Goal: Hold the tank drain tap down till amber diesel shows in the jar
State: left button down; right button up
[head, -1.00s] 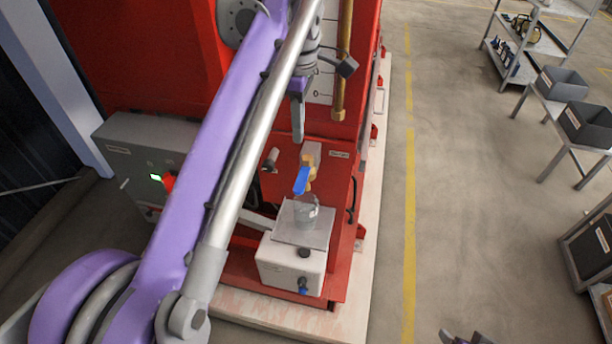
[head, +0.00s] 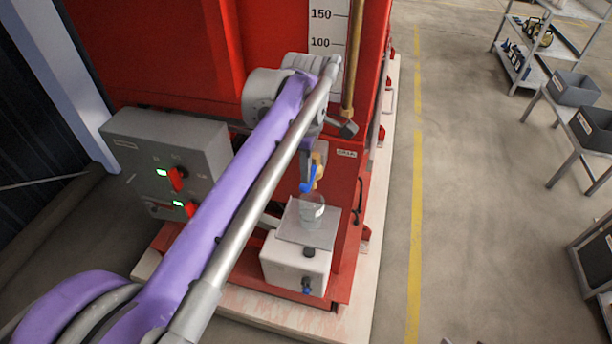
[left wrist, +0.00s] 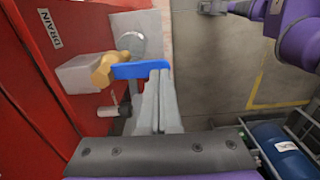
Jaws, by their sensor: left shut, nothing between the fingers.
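The drain tap's brass body (head: 319,166) is on the red pump unit, with a blue lever (head: 308,182) at its front. The lever (left wrist: 140,69) also shows in the left wrist view beside the DRAIN label. My left gripper (left wrist: 160,74) is shut and empty, its fingertips at the lever's free end, apparently touching it. In the head view, my left gripper (head: 304,168) is just above the lever, partly hidden by my arm. The clear jar (head: 312,210) stands below the tap; its contents look greyish, with no clear amber.
The jar stands on a grey plate (head: 291,232) over a white box (head: 290,268). A grey control box (head: 160,150) with green displays and red switches is at left. Open floor lies right of the red unit, with shelving and grey bins (head: 573,88) beyond.

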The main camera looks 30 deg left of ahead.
aim_at(305, 189)
pick_arm(q)
jog(key=shift+f, duration=0.8)
jog(key=shift+s+d+f+t+y, duration=0.1)
jog(key=shift+s+f+t+y, duration=0.1)
jog(key=shift+f+t, duration=0.35)
jog(key=shift+s+d+f+t+y, duration=0.1)
jog(key=shift+s+f+t, duration=0.15)
jog(key=shift+t, duration=0.5)
jog(key=shift+f+t+b, duration=0.35)
jog(key=shift+f+t, duration=0.45)
jog(key=shift+t, duration=0.1)
jog(key=shift+r+y, duration=0.1)
jog(key=shift+y, duration=0.2)
dwell(0.6)
jog(key=shift+r+p, duration=0.5)
jog(key=shift+r, duration=0.3)
jog(key=shift+a, duration=0.1)
